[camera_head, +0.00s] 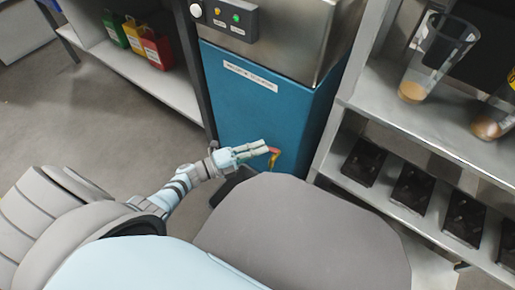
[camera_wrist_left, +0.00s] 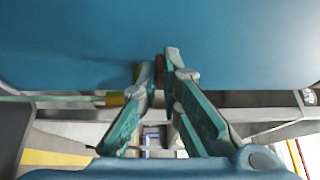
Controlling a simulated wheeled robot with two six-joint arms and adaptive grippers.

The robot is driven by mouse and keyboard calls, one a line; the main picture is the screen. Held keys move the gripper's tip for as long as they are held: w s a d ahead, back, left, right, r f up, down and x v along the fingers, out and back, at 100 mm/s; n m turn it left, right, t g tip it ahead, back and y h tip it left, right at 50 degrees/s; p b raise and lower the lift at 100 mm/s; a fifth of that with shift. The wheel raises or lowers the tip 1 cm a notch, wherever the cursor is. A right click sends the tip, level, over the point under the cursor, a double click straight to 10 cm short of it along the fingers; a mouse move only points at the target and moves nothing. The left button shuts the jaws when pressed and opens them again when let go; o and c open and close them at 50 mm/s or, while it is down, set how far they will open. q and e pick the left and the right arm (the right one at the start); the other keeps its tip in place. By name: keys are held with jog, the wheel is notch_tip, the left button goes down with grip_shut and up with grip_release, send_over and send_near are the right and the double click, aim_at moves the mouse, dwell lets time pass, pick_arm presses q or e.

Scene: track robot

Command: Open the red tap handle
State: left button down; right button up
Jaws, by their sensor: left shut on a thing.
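The tap (camera_head: 274,160) sticks out low on the front of a blue cabinet (camera_head: 245,105); it looks orange-red and brassy and is small in the head view. My left gripper (camera_head: 265,148) reaches it from the left, with its fingertips at the tap. In the left wrist view, the red handle (camera_wrist_left: 160,63) shows as a narrow strip between the two teal fingers of my left gripper (camera_wrist_left: 161,70). The fingers are closed on it. The fingers hide most of the handle, so its exact angle cannot be told. My right gripper is not in view.
A steel shelf unit (camera_head: 420,130) stands right of the cabinet, with a clear beaker (camera_head: 435,60) on top and several black trays (camera_head: 410,188) below. Green, yellow and red containers (camera_head: 157,52) sit on the left shelf. Grey floor (camera_head: 90,125) is open at left.

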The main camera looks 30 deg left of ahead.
pick_arm(q)
jog(key=shift+s+d+f+n+t+y+p, duration=0.1)
jog(key=shift+s+d+n+t+y+p, duration=0.3)
jog(key=shift+n+y, duration=0.85)
jog(key=shift+s+d+r+n+t+y+p, duration=0.1)
jog(key=shift+s+d+n+t+y+p, duration=0.4)
jog(key=shift+y, duration=1.1)
jog(key=shift+s+f+n+t+y+p, duration=0.1)
jog(key=shift+s+n+t+y+p, duration=0.15)
jog(key=shift+n+t+y+p, duration=0.75)
pick_arm(e)
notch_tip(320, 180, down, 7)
jog(key=b, duration=0.1)
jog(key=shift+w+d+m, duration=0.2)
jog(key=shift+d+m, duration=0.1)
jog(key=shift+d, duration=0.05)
pick_arm(q)
jog(key=shift+n+y, duration=0.25)
jog(key=shift+y, duration=0.2)
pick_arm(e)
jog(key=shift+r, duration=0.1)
pick_arm(q)
jog(key=c, duration=1.8)
grip_release()
jog(key=s, duration=0.4)
jog(key=s+a, duration=0.1)
jog(key=s, duration=0.7)
jog(key=shift+a, duration=0.2)
